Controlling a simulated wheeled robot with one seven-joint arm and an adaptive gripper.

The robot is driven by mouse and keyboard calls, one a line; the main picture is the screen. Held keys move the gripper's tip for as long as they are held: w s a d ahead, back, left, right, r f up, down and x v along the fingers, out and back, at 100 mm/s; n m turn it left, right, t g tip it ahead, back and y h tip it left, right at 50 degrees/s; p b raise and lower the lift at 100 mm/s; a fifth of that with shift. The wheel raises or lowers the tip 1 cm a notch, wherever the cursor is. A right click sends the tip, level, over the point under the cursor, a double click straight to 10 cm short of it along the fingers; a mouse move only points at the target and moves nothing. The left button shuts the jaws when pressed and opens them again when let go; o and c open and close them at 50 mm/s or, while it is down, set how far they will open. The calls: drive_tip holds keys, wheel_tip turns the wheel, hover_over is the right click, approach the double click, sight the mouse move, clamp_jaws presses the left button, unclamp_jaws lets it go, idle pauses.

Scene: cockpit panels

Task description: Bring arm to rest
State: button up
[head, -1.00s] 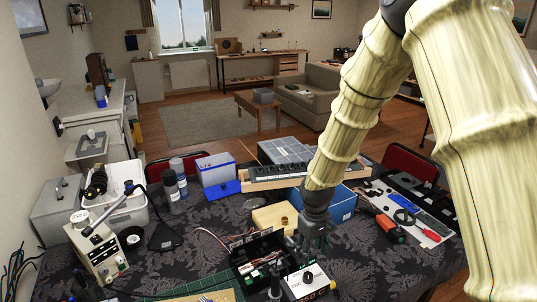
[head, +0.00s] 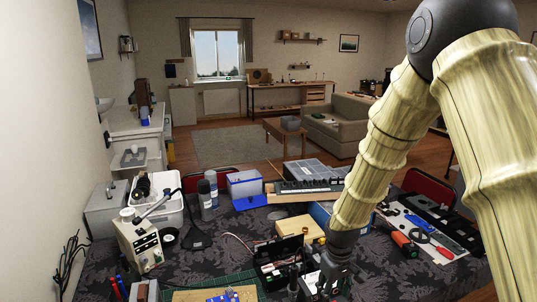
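My arm (head: 378,155) comes in from the upper right of the head view and bends down to the table. My gripper (head: 334,272) is dark and points downward at the front of the table. It is over or beside a black open case (head: 279,251) with small parts. The fingertips are small and dark against dark items, so I cannot tell whether they are open or shut, or whether they hold anything.
The dark patterned table (head: 195,262) is crowded. A beige box (head: 300,228) and a blue box (head: 322,213) stand behind my gripper. A white power unit (head: 138,243), white bin (head: 166,205) and bottles (head: 208,195) are left. Tools (head: 425,235) lie right. Open air is above the table.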

drive_tip(key=s+d+f+m+y+b, duration=0.1)
drive_tip(key=s+f, duration=0.6)
drive_tip(key=f, duration=0.3)
drive_tip(key=s+f+m+b, duration=0.1)
drive_tip(key=s+f, duration=0.6)
drive_tip(key=f, duration=0.4)
drive_tip(key=s+d+f+m+b, duration=0.1)
drive_tip(key=s+f, duration=0.4)
drive_tip(key=s, duration=0.5)
drive_tip(key=s+d+f+m+b, duration=0.1)
drive_tip(key=s+f, duration=0.4)
drive_tip(key=s, duration=0.5)
drive_tip(key=shift+s+d+m+h+b, duration=0.3)
drive_tip(key=shift+d+m+h, duration=0.1)
drive_tip(key=shift+d+m, duration=0.25)
